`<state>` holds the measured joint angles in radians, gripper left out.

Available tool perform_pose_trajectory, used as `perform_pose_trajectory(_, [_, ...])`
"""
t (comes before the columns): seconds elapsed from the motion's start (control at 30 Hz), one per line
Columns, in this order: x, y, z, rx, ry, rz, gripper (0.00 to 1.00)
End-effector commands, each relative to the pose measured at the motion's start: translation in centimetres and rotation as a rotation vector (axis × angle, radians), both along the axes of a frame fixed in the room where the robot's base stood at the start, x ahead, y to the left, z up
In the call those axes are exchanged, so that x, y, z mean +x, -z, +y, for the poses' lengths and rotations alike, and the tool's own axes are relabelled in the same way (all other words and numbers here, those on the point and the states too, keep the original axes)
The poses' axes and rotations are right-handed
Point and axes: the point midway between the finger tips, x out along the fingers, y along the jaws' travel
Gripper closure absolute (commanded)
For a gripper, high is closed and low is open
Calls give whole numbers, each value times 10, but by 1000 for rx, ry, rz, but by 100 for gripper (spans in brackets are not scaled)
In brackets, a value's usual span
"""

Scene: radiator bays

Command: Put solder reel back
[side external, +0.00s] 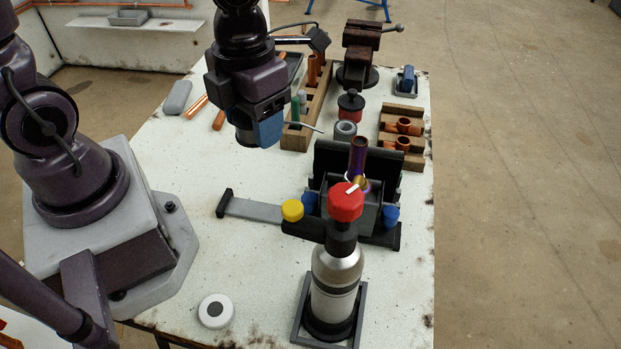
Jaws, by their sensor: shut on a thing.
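My gripper (257,134) hangs over the middle of the bench, pointing down, left of the wooden block. It is shut on the solder reel (243,136), a dull grey round thing mostly hidden behind a blue finger. A thin silvery wire (308,127) shows to the right of the gripper and looks like the reel's loose end, though where it starts is hidden. The reel appears held above the bench top. A grey ring-shaped piece (345,131) stands on the bench to the right, apart from the gripper.
A wooden block with copper pipes (297,135) stands just right of the gripper. A black-and-red pot (350,106), vise (360,55), wooden rack with copper fittings (401,140), dark jig (380,235) and red-capped torch bottle (337,270) occupy the right.

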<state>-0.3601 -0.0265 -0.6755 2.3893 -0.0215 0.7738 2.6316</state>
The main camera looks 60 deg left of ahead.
Motion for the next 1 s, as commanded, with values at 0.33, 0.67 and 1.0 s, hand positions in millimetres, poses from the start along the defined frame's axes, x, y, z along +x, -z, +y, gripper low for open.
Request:
perform_pose_trajectory(0.33, [12,-38,19,-10,-127,-2,78])
perform_pose_trajectory(0.67, [35,-38,74,-9,-461,-4,78])
perform_pose_trajectory(1.0, [38,9,95,0,-577,6,78])
